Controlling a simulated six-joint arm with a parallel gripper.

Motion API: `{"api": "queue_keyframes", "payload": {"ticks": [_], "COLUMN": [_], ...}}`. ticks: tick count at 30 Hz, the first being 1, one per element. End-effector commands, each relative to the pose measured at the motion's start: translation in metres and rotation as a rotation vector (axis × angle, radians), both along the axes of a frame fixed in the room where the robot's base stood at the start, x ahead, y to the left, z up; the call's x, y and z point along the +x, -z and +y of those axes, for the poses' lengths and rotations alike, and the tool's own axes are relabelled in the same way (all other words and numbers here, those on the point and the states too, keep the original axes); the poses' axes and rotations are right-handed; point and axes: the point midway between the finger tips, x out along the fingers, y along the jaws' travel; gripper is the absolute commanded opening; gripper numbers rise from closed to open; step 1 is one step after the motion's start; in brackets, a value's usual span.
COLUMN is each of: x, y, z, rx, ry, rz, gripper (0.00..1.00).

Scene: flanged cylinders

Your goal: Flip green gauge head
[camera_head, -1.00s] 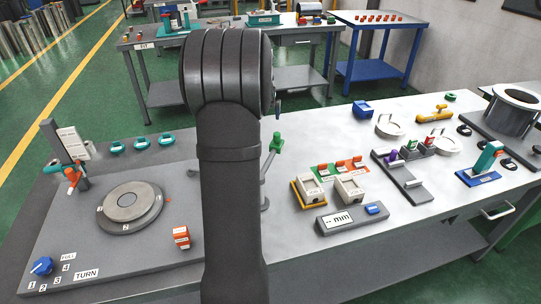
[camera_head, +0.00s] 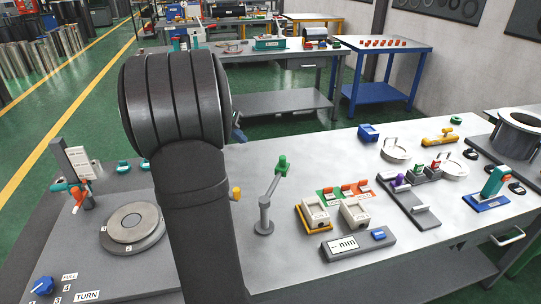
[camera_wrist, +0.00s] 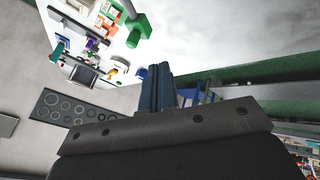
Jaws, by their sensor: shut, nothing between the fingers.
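The green gauge head (camera_head: 283,164) sits at the top of a slanted grey arm on a small grey post stand (camera_head: 264,216), right of my arm. A green part that looks like this head (camera_wrist: 139,32) shows upper left of my fingers in the wrist view. My gripper (camera_wrist: 161,68) is shut and empty, its dark blue fingers together and apart from the green part. In the head view my own arm hides most or all of the gripper.
A turntable plate (camera_head: 132,226) with a blue knob (camera_head: 42,286) lies at left. Right of the stand are two grey boxes (camera_head: 355,214), an "mm" display (camera_head: 345,245) and a dark grey rail fixture (camera_head: 408,194). A yellow knob (camera_head: 236,194) shows beside my arm. The white table behind the stand is clear.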

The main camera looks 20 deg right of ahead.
Motion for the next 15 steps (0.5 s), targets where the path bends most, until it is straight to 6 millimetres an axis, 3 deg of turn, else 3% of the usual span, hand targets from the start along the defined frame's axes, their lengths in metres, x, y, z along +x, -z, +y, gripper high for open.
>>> {"api": "queue_keyframes", "payload": {"ticks": [10,15], "x": [0.001,0.003], "y": [0.003,0.021], "z": [-0.003,-0.015], "rx": [0.001,0.001], "ry": [0.0,0.001], "rz": [0.0,0.004], "gripper": [0.0,0.0]}}
